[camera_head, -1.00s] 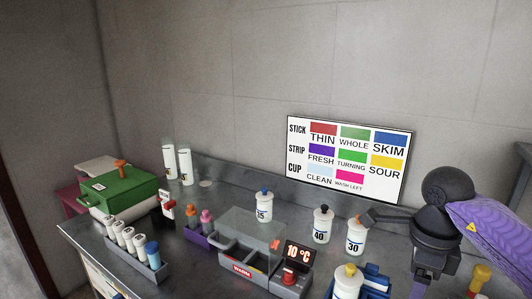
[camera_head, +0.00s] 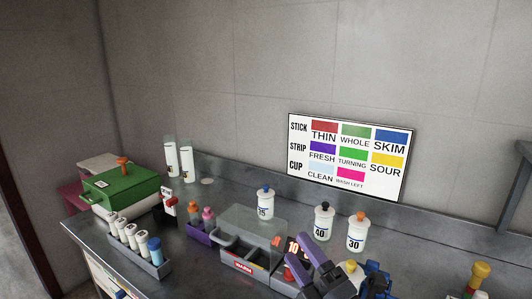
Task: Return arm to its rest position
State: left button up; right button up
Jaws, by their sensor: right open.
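My right gripper (camera_head: 300,252) shows at the lower middle right, with two dark purple fingers pointing up and to the left. The fingers are spread apart and I see nothing held between them. It is in front of the grey warmer box (camera_head: 232,263) and covers part of its red-digit display. The bottles marked 40 (camera_head: 323,224) and 30 (camera_head: 357,233) stand upright behind it, apart from it. My left gripper is out of view.
A bottle marked 35 (camera_head: 265,204) stands behind the warmer. A yellow-topped bottle and a blue rack (camera_head: 376,280) are close to my right gripper. A green case (camera_head: 121,189) and a vial rack (camera_head: 150,269) are at left. A colour chart (camera_head: 349,158) is on the wall.

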jog(key=s+d+f+m+g+h, duration=0.3)
jog(key=s+d+f+m+h, duration=0.15)
jog(key=f+m+h, duration=0.35)
jog(key=s+d+f+m+g+h, duration=0.3)
jog(key=d+f+m+g+h, duration=0.15)
jog(key=f+m, duration=0.5)
jog(key=s+f+m+g, duration=0.2)
jog(key=s+f+g, duration=0.15)
jog(key=s, duration=0.35)
jog(key=s+f+m+g, duration=0.2)
jog(key=s+f+g, duration=0.15)
jog(key=s, duration=0.45)
jog(key=s+d+f+g, duration=0.1)
jog(key=s+f+g, duration=0.25)
jog(key=f, duration=1.55)
jog(key=s+d+f, duration=0.3)
jog(key=s+f, duration=0.6)
jog(key=s, duration=0.4)
